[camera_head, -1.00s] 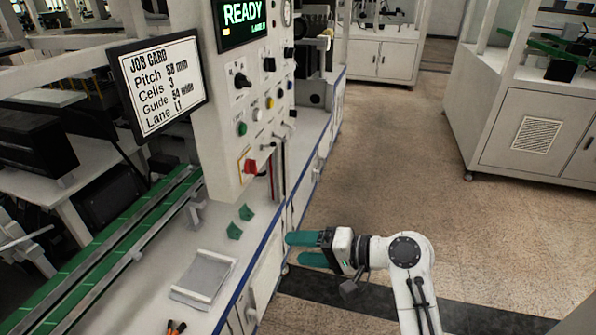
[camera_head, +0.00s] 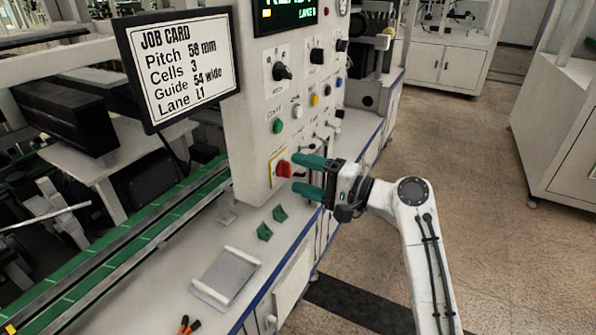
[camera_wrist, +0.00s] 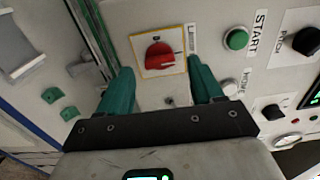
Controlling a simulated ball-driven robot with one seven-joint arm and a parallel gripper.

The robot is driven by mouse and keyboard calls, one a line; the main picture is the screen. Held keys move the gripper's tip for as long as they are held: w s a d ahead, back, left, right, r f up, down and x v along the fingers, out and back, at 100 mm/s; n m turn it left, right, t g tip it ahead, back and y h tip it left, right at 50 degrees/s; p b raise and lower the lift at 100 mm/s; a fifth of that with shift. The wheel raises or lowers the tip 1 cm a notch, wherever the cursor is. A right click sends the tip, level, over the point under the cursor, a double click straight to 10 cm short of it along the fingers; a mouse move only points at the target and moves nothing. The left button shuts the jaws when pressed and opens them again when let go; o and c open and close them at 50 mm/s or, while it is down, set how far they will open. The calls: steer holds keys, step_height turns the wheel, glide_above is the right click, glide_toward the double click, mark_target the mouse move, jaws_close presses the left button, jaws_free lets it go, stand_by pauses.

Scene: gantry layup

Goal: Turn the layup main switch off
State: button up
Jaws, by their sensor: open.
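The main switch is a red rotary handle (camera_head: 283,169) on a yellow-edged plate, low on the white control panel (camera_head: 247,110). In the wrist view the red handle (camera_wrist: 159,56) lies beyond and between my two teal fingers, with its plate tilted slightly in the picture. My gripper (camera_head: 309,175) is open and empty, with its fingertips close to the right of the handle in the head view. The wrist view also shows my gripper (camera_wrist: 158,85) with the fingers apart on either side of the plate. I cannot tell whether a fingertip touches the panel.
A green START button (camera_wrist: 236,39) and black knobs (camera_wrist: 306,41) sit near the switch. Below the panel, the bench holds green pieces (camera_head: 265,231) and a grey tray (camera_head: 226,275). A job card screen (camera_head: 181,65) is at the left. Open floor (camera_head: 470,200) is at the right.

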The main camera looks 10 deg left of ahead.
steer(key=shift+x, duration=0.9)
steer(key=shift+f, duration=0.1)
steer(key=c, duration=1.1)
